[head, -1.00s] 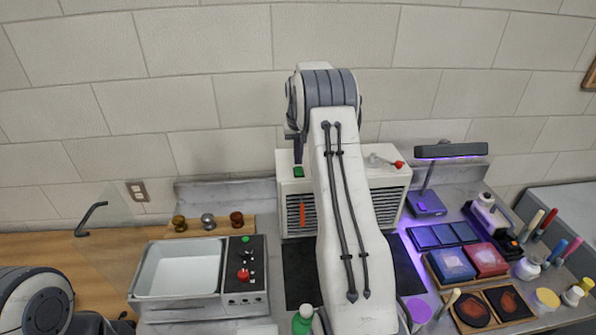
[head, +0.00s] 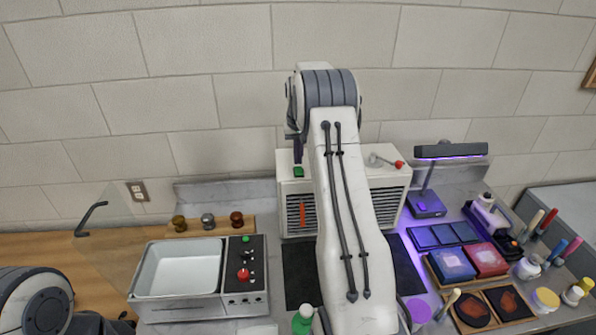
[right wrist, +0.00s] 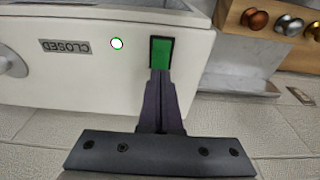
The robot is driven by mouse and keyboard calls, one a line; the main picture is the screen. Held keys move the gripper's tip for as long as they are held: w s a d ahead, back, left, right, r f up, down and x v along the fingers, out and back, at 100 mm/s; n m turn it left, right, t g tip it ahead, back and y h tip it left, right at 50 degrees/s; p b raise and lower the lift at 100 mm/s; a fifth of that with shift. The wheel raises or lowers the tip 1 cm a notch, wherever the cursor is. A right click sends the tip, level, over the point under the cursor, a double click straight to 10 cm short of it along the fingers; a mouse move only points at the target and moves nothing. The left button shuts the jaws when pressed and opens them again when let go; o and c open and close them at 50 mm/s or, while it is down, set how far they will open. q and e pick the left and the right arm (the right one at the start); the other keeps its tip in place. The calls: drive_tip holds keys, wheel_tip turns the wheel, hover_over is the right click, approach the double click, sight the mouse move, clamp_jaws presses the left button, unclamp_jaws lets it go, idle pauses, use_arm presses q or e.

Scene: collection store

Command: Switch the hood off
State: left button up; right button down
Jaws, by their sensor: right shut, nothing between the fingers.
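The hood (head: 290,210) is a white box with slatted vents, standing against the wall; my right arm hides its middle. A green switch (head: 299,172) is on its top left. It also shows in the right wrist view as a green rocker (right wrist: 161,53) in a dark frame. My right gripper (head: 298,158) points down just over the switch, shut and empty. In the right wrist view its fingertips (right wrist: 159,76) are at the near edge of the switch; I cannot tell whether they touch. A small round light (right wrist: 117,43) beside it looks white with a green rim. My left gripper is out of view.
A lever with a red knob (head: 398,164) is on the hood's top right, near a CLOSED label (right wrist: 65,46). A purple-lit lamp (head: 450,151) stands right. A white basin (head: 180,268) with a control panel (head: 244,284) is front left. Knobs on a wooden block (head: 208,222) are behind it.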

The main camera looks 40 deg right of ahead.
sight(298, 168)
drive_tip(key=shift+f+b, duration=0.5)
drive_tip(key=shift+f, duration=0.4)
idle(0.4)
wheel_tip(298, 168, up, 7)
drive_tip(key=p, duration=0.6)
drive_tip(key=shift+a, duration=0.1)
idle(0.5)
